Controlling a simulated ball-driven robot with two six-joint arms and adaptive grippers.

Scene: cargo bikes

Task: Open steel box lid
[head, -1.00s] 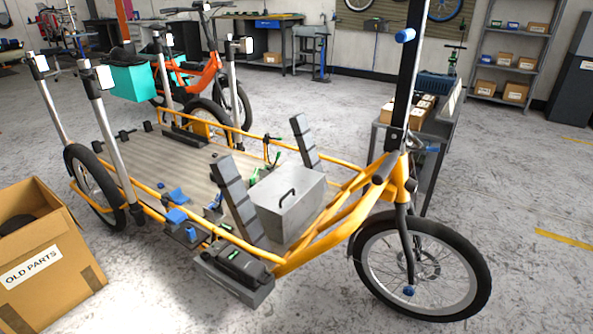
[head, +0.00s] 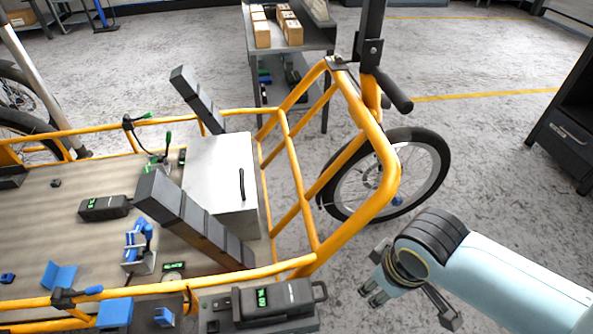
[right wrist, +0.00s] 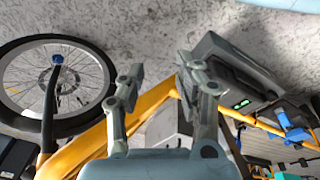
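The steel box (head: 222,222) is a pale grey box on the cargo bike's deck, at the front end near the yellow frame. Its lid (head: 212,160) looks shut, with a dark bar handle (head: 242,185) near the right edge. My right gripper (head: 372,284) is to the right of the box, outside the yellow rails, and apart from it. In the right wrist view its two fingers (right wrist: 160,70) are spread with nothing between them. A grey surface, likely the box (right wrist: 165,122), shows partly behind the fingers. My left gripper is not in view.
Dark slanted posts (head: 190,218) flank the box. A black battery-like unit (head: 275,300) sits near the front rail. Open floor lies right of the bike.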

